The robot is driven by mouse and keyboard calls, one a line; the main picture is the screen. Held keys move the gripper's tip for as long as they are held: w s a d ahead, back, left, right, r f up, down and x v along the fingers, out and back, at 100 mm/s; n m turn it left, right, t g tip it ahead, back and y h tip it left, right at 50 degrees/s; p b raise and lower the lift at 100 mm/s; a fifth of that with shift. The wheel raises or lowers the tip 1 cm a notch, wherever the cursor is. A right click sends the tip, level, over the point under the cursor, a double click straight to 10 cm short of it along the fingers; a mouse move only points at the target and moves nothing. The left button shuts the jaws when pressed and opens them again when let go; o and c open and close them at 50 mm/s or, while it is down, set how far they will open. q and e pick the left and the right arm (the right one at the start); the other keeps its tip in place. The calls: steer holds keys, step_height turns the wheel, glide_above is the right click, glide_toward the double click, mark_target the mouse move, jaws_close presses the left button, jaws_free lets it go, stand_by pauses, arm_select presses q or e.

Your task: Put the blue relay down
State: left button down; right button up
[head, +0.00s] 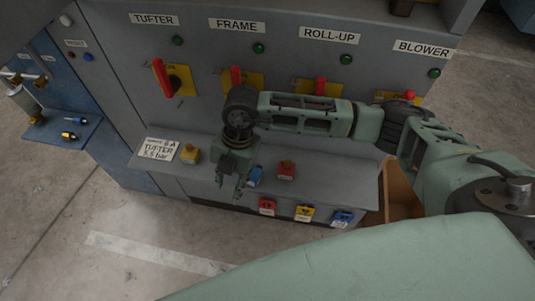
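A small blue block (256,177), likely the blue relay, shows at the right edge of my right gripper (232,190), above the grey ledge. I cannot tell whether the fingers hold it or it stands on the ledge beside them. My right gripper points down over the ledge, with its fingers partly merged in view. A second blue piece (343,217) sits on the ledge's front face, right of a red piece (267,206) and a yellow piece (305,212); each has a small label. My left gripper is not in view.
On the ledge (335,182) stand a yellow block (190,153) by a tufter card (159,149) and a red block (287,171). Red-handled switches (161,75) line the panel above. A blue side shelf (62,134) is at left, an open brown box (401,195) at right.

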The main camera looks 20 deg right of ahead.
mark_target(254, 173)
steer(key=w+d+h, duration=0.1)
steer(key=d, duration=0.1)
steer(key=w+d+r+h, duration=0.1)
steer(key=d, duration=0.2)
steer(key=d+m+t+h, duration=0.1)
steer(key=d, duration=0.1)
steer(key=shift+w+d+r, duration=0.2)
steer(key=shift+w+d, duration=0.05)
steer(key=shift+w, duration=0.15)
steer(key=f, duration=0.2)
steer(key=f+p, duration=0.1)
steer(key=f, duration=0.3)
steer(key=shift+w+d+f+p, duration=0.2)
steer(key=shift+w+p, duration=0.1)
steer(key=shift+p, duration=0.1)
steer(key=shift+f, duration=0.5)
jaws_close()
steer(key=shift+r, duration=0.1)
